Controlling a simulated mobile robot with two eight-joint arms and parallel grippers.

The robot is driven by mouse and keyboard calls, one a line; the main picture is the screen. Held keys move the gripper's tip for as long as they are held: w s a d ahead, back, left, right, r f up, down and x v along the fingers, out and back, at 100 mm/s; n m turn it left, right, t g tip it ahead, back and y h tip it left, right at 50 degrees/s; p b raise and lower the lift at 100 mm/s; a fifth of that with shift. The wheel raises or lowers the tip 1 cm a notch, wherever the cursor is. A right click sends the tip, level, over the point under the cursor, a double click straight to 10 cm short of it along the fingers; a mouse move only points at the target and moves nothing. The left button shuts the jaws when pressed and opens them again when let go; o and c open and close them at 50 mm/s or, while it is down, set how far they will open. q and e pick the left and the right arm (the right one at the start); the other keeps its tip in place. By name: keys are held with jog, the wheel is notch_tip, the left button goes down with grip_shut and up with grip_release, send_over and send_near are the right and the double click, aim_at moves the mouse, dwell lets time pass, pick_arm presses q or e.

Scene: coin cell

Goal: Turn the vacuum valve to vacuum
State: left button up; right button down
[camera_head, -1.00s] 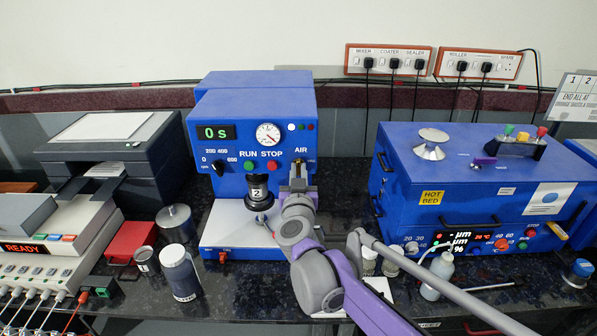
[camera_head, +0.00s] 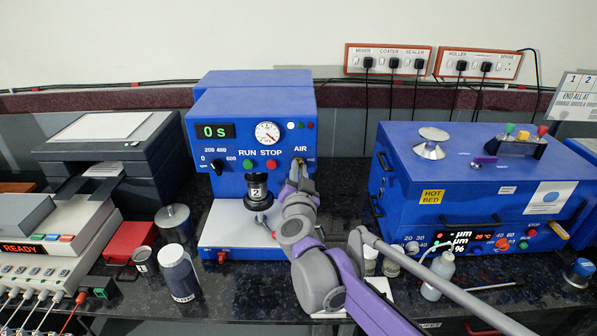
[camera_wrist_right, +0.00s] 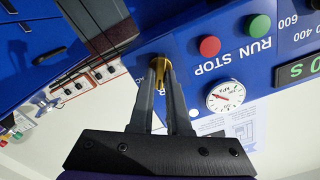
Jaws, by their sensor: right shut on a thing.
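The vacuum mixer (camera_head: 254,120) is a blue box with a green "0 s" display, RUN and STOP buttons and a round gauge (camera_head: 267,133). Its small brass valve lever (camera_wrist_right: 158,74) is on the front panel, beside lettering partly hidden by my fingers. My right gripper (camera_head: 298,172) is at the panel just below the word AIR. In the wrist view my right gripper's (camera_wrist_right: 160,78) two dark fingers close on the brass lever. The gauge also shows in the wrist view (camera_wrist_right: 225,96). Most of the lever is hidden in the head view. My left gripper is out of view.
A black cup-like holder (camera_head: 257,190) stands on the mixer's white base, left of my right arm. A blue hot bed machine (camera_head: 400,190) stands to the right. A squeeze bottle (camera_head: 438,275) and small jars stand close to my arm.

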jog(key=m, duration=0.5)
jog(key=shift+d+m, duration=0.1)
jog(key=shift+m, duration=0.2)
jog(key=m+p, duration=0.1)
jog(key=m, duration=0.5)
jog(key=shift+f, duration=0.2)
jog(key=shift+m, duration=0.3)
jog(key=c, duration=0.9)
grip_release()
jog(key=s+b, duration=0.1)
jog(key=s, duration=1)
jog(key=shift+w, duration=0.1)
